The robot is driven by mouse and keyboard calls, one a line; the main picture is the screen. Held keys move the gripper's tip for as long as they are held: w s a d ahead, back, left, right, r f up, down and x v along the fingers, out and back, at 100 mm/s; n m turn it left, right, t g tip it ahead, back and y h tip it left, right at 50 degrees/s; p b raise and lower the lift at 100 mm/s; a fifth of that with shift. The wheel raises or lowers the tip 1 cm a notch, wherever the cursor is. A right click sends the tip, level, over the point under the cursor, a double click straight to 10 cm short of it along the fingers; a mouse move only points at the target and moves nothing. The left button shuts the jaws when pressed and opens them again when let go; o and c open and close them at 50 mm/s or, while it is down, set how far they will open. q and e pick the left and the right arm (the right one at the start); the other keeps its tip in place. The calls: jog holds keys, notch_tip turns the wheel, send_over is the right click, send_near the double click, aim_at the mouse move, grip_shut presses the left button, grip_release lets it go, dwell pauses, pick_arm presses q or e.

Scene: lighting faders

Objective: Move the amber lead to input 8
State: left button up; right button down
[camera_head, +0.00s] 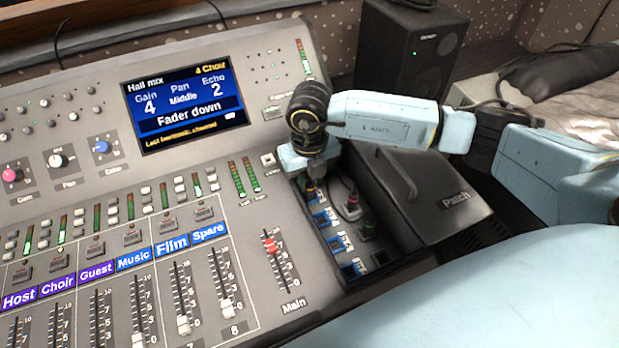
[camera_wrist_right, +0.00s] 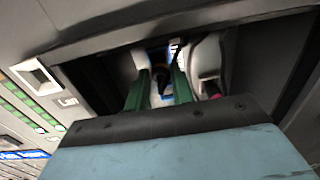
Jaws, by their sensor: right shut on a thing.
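My right gripper (camera_head: 314,172) reaches down into the far end of the open patch bay (camera_head: 345,278). It is shut on a dark plug, which I take to be the amber lead's (camera_head: 310,186); the gripper hides most of it. In the right wrist view, the green fingers (camera_wrist_right: 159,90) stand on either side of a dark piece, with blue behind it. Whether the plug is seated in a socket cannot be told. The bay has blue-and-white input labels (camera_head: 340,243) too small to read, so I cannot pick out input 8. My left gripper is not in view.
The raised Patch lid (camera_head: 440,200) lies right of the bay. The red Main fader (camera_head: 270,245) and console panel lie left. A speaker (camera_head: 408,50) stands behind.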

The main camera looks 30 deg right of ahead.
aim_at(309, 182)
jog(key=shift+s+f, duration=0.15)
jog(key=shift+f, duration=0.1)
jog(key=c, duration=1.1)
grip_release()
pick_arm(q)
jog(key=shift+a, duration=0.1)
pick_arm(e)
jog(key=shift+r, duration=0.15)
jog(key=r, duration=0.6)
jog(key=shift+w+r+p, duration=0.1)
jog(key=shift+w+p, duration=0.1)
jog(key=shift+p, duration=0.2)
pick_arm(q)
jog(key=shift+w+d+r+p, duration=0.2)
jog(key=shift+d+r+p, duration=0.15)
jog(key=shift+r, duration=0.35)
pick_arm(e)
jog(key=shift+s+r, duration=0.1)
jog(key=shift+r, duration=3.4)
